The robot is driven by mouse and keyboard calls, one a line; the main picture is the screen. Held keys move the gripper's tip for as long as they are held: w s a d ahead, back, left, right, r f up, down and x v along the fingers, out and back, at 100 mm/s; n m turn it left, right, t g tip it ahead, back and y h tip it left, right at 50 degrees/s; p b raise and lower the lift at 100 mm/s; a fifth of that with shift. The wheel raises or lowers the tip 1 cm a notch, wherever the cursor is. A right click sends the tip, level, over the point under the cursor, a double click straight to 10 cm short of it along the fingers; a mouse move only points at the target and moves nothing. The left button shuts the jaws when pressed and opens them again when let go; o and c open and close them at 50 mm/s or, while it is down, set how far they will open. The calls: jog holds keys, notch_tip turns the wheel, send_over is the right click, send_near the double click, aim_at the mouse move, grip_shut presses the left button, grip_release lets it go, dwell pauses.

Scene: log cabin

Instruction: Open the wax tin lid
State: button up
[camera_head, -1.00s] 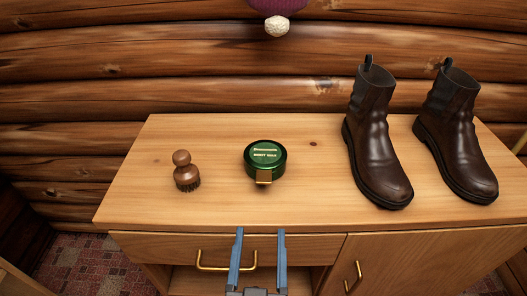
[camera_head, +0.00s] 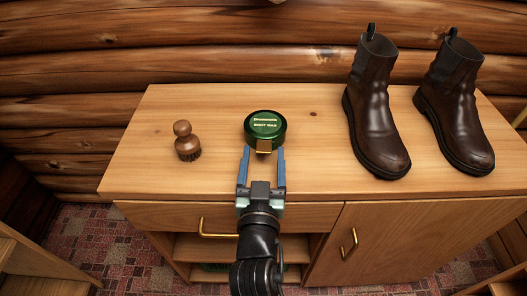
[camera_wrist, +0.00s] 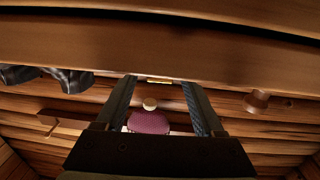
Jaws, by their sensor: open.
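The round green wax tin (camera_head: 265,127) sits on the wooden cabinet top with its lid down and lettering facing up. A gold tab (camera_head: 263,146) sticks out from its front edge. My gripper (camera_head: 263,153) is open, just in front of the tin, with one blue finger on each side of the tab. The fingertips reach close to the tin's front; I cannot tell whether they touch it. In the wrist view, which looks upside down, the gold tab (camera_wrist: 160,81) shows as a thin strip between the fingertips. The green body is hardly visible there.
A brown brush (camera_head: 187,142) stands left of the tin on the cabinet top (camera_head: 310,165). Two dark brown boots (camera_head: 376,105) stand to the right. A drawer with a brass handle (camera_head: 217,228) is below the front edge. Log walls are behind.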

jog(key=shift+w, duration=0.5)
grip_shut()
dwell(1.2)
